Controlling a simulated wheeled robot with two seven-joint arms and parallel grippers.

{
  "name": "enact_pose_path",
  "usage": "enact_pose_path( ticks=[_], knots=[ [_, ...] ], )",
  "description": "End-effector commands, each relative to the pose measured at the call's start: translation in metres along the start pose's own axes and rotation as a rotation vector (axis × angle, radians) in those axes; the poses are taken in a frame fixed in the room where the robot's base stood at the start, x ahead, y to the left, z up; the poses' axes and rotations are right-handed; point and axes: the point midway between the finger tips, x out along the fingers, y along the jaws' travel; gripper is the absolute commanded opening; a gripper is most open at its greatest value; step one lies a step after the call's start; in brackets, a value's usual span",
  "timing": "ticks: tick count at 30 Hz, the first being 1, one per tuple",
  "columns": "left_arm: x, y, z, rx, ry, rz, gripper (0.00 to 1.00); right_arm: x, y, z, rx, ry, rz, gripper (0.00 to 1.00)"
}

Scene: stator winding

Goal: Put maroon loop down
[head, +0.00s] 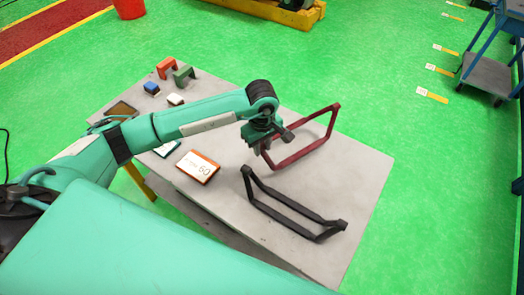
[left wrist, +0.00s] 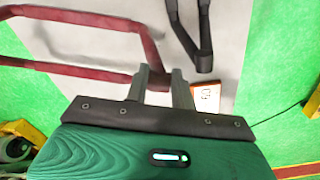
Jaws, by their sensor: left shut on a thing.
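The maroon loop (head: 301,153) is a thin angular frame. It is tilted over the far right part of the grey table (head: 345,185). My left gripper (head: 264,146) is shut on one end of the loop, seen from above in the head view. In the left wrist view, the two fingers (left wrist: 168,92) pinch a corner of the maroon loop (left wrist: 150,45), which extends to the left. I cannot tell whether the loop touches the table. My right gripper is not in view.
A black loop (head: 290,208) lies on the table in front of the maroon one. An orange-edged box (head: 198,167) lies left of it. Red (head: 167,67) and green (head: 184,74) brackets and small blocks are at the far left. The right side of the table is bare.

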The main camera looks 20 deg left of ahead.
Motion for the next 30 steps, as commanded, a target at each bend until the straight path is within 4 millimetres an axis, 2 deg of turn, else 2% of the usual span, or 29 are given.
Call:
enact_pose_path(
  ticks=[9, 20, 21, 23, 30],
  knots=[
    [0.038, -0.001, 0.001, 0.001, -0.001, 0.001, 0.0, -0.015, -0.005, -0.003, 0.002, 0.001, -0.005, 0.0],
    [0.044, 0.0, 0.001, 0.001, 0.001, 0.002, 0.0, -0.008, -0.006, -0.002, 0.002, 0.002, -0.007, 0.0],
    [0.043, -0.001, 0.001, 0.001, 0.0, 0.0, 0.33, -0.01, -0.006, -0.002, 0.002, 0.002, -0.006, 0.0],
    [0.043, -0.001, 0.001, 0.001, 0.0, -0.001, 0.45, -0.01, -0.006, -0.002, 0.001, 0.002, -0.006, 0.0],
    [0.043, -0.001, 0.001, 0.001, 0.0, -0.001, 0.47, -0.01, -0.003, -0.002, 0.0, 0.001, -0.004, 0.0]
  ],
)
